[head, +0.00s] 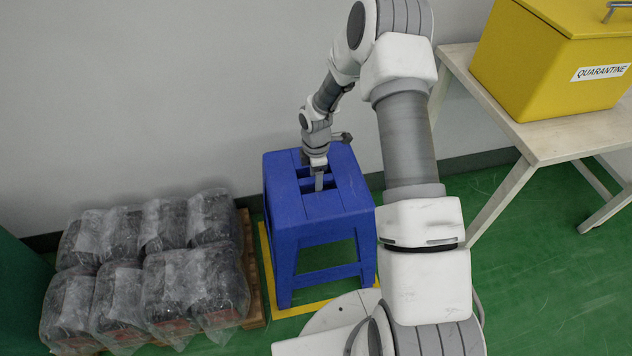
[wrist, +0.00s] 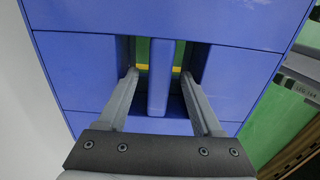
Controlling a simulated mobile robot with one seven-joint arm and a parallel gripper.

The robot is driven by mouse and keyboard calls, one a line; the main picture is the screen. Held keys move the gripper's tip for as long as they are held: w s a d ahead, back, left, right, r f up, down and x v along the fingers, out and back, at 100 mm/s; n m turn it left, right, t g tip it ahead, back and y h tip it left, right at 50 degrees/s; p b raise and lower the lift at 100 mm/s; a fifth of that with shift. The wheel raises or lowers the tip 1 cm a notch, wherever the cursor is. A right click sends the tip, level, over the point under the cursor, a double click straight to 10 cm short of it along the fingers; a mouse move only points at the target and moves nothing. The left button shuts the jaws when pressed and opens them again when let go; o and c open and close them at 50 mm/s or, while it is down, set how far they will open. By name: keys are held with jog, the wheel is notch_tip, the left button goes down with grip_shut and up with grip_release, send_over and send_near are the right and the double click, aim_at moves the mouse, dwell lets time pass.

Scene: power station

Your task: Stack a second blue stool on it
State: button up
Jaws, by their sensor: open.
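A blue stool (head: 345,198) stands upright on the green floor beside the wall, within a yellow floor outline (head: 305,308). Its seat has two slots with a narrow bar between them. Only one stool shape shows; I cannot tell whether another is nested under it. My gripper (head: 318,182) points down at the middle of the seat. In the wrist view, the stool's seat (wrist: 85,65) fills most of the picture. My gripper (wrist: 160,76) is open there, its fingers at the slots on either side of the central bar (wrist: 160,60), with gaps to the bar.
Several plastic-wrapped dark bundles (head: 150,265) sit on a wooden pallet (head: 253,290) just left of the stool. A pale table (head: 545,140) with a yellow box (head: 545,60) marked QUARANTINE stands at the right. Green floor (head: 545,270) is clear at the lower right.

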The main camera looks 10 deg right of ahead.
notch_tip(320, 180, up, 14)
jog(key=p, duration=0.4)
jog(key=shift+r, duration=0.25)
